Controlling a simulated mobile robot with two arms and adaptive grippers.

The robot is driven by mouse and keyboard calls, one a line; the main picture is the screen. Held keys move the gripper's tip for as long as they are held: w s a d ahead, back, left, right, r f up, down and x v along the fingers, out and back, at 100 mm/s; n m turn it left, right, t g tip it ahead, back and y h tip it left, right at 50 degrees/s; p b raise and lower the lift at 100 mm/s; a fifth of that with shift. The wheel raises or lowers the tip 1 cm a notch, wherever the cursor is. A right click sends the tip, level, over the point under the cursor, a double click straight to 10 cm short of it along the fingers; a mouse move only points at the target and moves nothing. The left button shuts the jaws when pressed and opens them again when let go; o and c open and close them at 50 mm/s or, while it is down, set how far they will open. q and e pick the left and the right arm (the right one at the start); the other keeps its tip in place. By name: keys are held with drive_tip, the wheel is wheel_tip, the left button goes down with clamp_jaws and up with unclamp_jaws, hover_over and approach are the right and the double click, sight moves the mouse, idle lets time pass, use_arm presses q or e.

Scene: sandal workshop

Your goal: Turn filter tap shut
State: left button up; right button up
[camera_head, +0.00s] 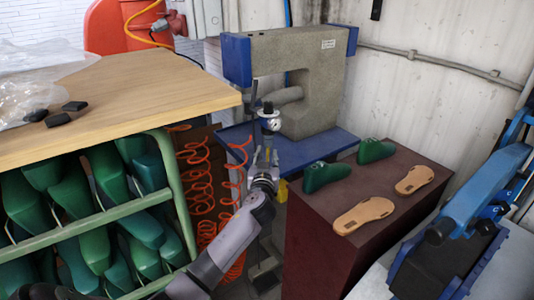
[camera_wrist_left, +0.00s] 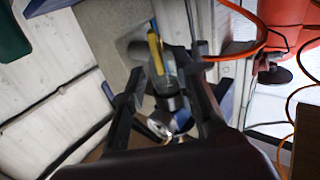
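The filter unit (camera_head: 270,122), with a round gauge, hangs in front of the grey press in the head view. In the left wrist view the filter's dark and clear body (camera_wrist_left: 166,88) stands between my fingers, with the gauge (camera_wrist_left: 158,127) below it. The yellow tap handle (camera_wrist_left: 155,52) is a narrow lever near the fingertips. My left gripper (camera_head: 265,158) is just below the gauge in the head view. In the wrist view its fingers (camera_wrist_left: 165,78) are spread on either side of the filter; contact cannot be made out. My right gripper is not in view.
A wooden bench (camera_head: 130,90) over a green rack of shoe lasts stands left. Orange coiled hoses (camera_head: 200,185) hang close to my left arm. The grey press (camera_head: 305,95) is behind; a maroon block (camera_head: 395,200) with lasts and soles is right, a blue machine (camera_head: 470,205) farther right.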

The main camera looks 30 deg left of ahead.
use_arm(q)
drive_tip(key=shift+w+a, duration=0.3)
drive_tip(key=shift+w, duration=0.15)
drive_tip(key=shift+c, duration=0.6)
clamp_jaws()
